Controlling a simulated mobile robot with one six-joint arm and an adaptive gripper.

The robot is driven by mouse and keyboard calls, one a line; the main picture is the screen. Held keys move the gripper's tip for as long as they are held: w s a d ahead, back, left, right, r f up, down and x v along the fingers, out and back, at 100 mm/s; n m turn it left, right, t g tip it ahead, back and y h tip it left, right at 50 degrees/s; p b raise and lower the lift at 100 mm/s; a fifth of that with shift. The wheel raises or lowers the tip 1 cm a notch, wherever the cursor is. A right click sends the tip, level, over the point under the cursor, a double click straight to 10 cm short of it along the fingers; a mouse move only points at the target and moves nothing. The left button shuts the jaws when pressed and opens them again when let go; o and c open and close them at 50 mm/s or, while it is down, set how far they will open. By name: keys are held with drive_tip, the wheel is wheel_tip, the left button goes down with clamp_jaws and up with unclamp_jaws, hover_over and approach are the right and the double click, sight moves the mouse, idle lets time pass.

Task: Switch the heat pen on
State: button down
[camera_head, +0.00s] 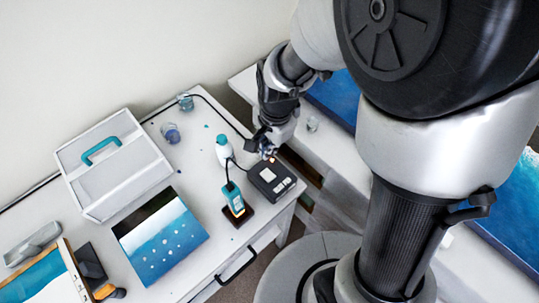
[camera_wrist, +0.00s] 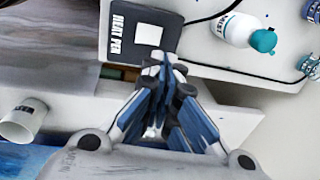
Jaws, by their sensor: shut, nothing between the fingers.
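The dark control box (camera_head: 262,183) sits near the table's front right corner. In the wrist view it is a dark grey box (camera_wrist: 126,28) with a white "HEAT PEN" label (camera_wrist: 118,32) and a pale square button (camera_wrist: 148,34). A teal pen-like tool (camera_head: 235,199), probably the heat pen, stands upright in a dark base beside the box. My gripper (camera_head: 267,153) is shut and empty, at the box's far edge. In the wrist view my gripper's fingertips (camera_wrist: 163,63) appear just beside the button. I cannot tell whether they touch it.
A white bottle with a teal cap (camera_head: 223,151) stands close left of my gripper; it also shows in the wrist view (camera_wrist: 237,30). A cable runs nearby. Small cups (camera_head: 170,132), a grey case (camera_head: 113,170) and a blue-and-white panel (camera_head: 163,240) occupy the table's left side.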

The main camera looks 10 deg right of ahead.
drive_tip(key=r, duration=0.3)
drive_tip(key=r+p, duration=0.1)
drive_tip(key=r, duration=0.1)
drive_tip(key=shift+w+a, duration=0.1)
drive_tip(key=shift+w, duration=0.2)
drive_tip(key=s+d+r+n+t+b, duration=0.1)
drive_tip(key=s+d+r+n, duration=0.1)
drive_tip(key=s, duration=0.3)
drive_tip(key=s+d+r+n+t+b, duration=0.1)
drive_tip(key=s+d+r+n+b, duration=0.1)
drive_tip(key=s+d+r+n, duration=0.1)
drive_tip(key=s+d+r+n+t+b, duration=0.1)
drive_tip(key=s+d+r+n, duration=0.2)
drive_tip(key=s+n, duration=0.3)
drive_tip(key=shift+s+d+r+h, duration=0.2)
drive_tip(key=shift+s+r+h, duration=0.2)
drive_tip(key=shift+s+r, duration=0.4)
drive_tip(key=shift+a+f, duration=0.1)
